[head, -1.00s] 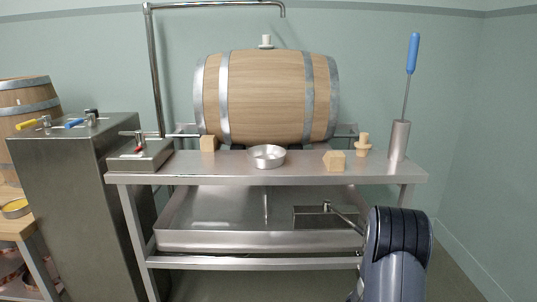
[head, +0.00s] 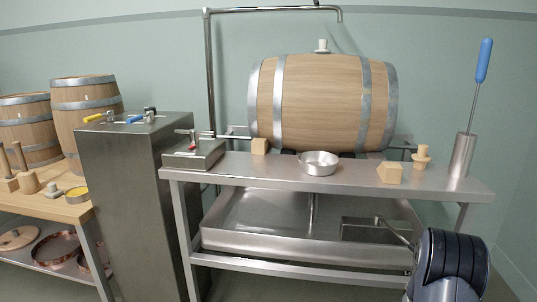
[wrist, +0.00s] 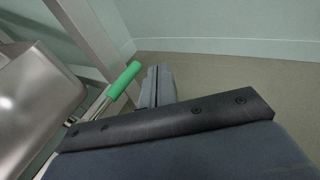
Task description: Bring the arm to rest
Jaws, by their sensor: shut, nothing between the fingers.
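My arm shows at the lower right of the head view, its dark rounded link in front of the steel bench (head: 330,178). My gripper (wrist: 157,75) shows in the wrist view, its fingers together and empty. It points out over the floor. A green handle (wrist: 124,80) on a metal rod is just left of the fingers in that view. I cannot tell whether they touch. The gripper itself is hidden in the head view.
A barrel (head: 322,103) lies on the bench with a steel bowl (head: 319,163), wooden blocks and a blue-handled tool (head: 484,62) in a cylinder. A steel tray (head: 260,225) sits below. A steel cabinet (head: 140,210) and a wooden table (head: 50,206) stand left. Floor (wrist: 220,77) is clear.

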